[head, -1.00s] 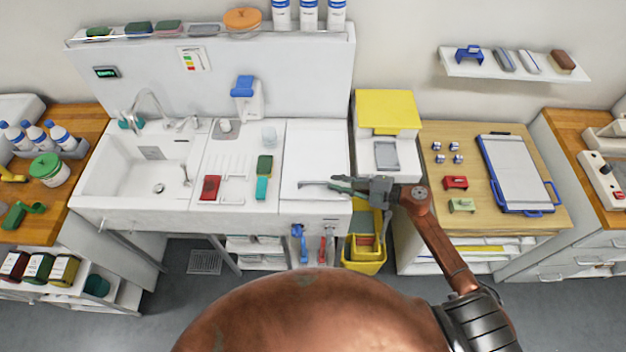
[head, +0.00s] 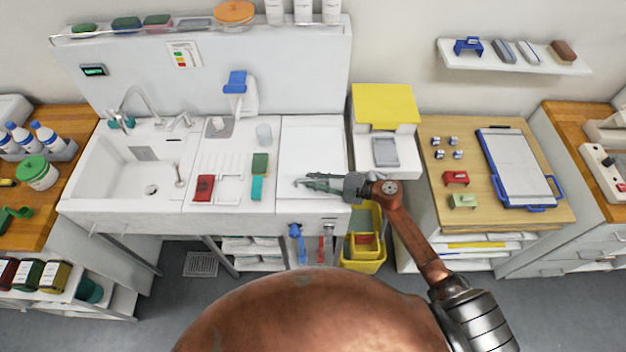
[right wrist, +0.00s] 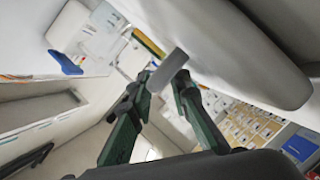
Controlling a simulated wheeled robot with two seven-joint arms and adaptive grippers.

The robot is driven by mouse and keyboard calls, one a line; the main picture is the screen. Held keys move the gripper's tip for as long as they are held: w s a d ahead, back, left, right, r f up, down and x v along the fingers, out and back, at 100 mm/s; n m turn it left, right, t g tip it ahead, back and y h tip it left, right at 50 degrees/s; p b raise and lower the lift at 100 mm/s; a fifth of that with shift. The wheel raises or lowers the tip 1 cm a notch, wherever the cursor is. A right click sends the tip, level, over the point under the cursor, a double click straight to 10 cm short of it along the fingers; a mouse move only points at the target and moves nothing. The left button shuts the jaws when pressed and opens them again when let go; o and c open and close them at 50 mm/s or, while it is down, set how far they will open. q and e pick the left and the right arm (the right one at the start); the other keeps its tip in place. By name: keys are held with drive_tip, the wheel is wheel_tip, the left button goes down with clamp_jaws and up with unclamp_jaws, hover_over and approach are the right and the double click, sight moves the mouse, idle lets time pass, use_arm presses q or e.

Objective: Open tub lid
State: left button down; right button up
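A white tub with a green lid (head: 37,172) stands on the wooden counter at the far left of the head view; its lid is on. A yellow lid (head: 385,105) lies flat over a white box right of the sink unit. I cannot tell which of the two the task means. My right gripper (head: 302,184) is over the white top at the right end of the sink unit, apart from both. In the right wrist view its two fingers (right wrist: 160,85) are spread, and a grey strip shows between or behind them. My left gripper is out of view.
White bottles with blue caps (head: 48,135) stand near the green-lidded tub.

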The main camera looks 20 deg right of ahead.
drive_tip(key=shift+w+a+f, duration=0.1)
drive_tip(key=shift+w+a, duration=0.1)
drive_tip(key=shift+a, duration=0.05)
drive_tip(key=shift+c, duration=0.4)
clamp_jaws()
